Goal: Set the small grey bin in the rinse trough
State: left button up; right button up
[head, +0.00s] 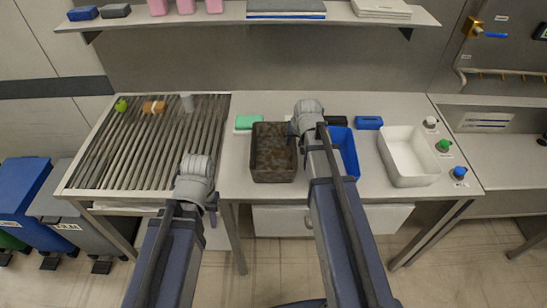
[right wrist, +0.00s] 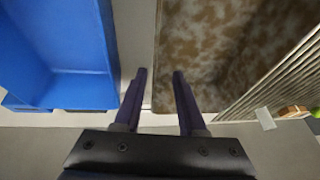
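The small bin (head: 272,176) stands on the counter just right of the roller conveyor. Its walls and inside are mottled brown over grey, as if dirty. It fills the upper right of the right wrist view (right wrist: 215,45). My right gripper (head: 300,125) is at the bin's right side. In the right wrist view its fingers (right wrist: 158,75) are apart, one over the bin and one over the gap beside it, with the bin's edge between them. The white open basin (head: 409,180), apparently the rinse trough, is empty at the right. My left gripper (head: 208,200) hangs near the counter's front edge; its fingertips are unclear.
A blue bin (head: 349,165) stands right of my right gripper, partly hidden. A green block (head: 248,122) and a blue block (head: 369,122) lie behind. The conveyor (head: 130,165) carries an orange item and a grey cup. Several knobs (head: 443,145) line the basin's right.

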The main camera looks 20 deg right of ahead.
aim_at(295, 148)
jog(key=shift+s+d+b+x, duration=0.1)
jog(key=shift+s+b+x, duration=0.05)
jog(key=shift+b+x, duration=0.55)
jog(key=shift+s+d+b+x, duration=0.1)
jog(key=shift+b+x, duration=0.65)
jog(key=shift+s+d+b+x, duration=0.1)
jog(key=shift+s+b+x, duration=0.05)
jog(key=shift+b+x, duration=0.55)
jog(key=shift+w+f+b, duration=0.25)
jog(key=shift+f+b, duration=0.15)
jog(key=shift+f, duration=0.15)
jog(key=shift+r, duration=0.1)
jog(key=shift+c, duration=0.2)
grip_shut()
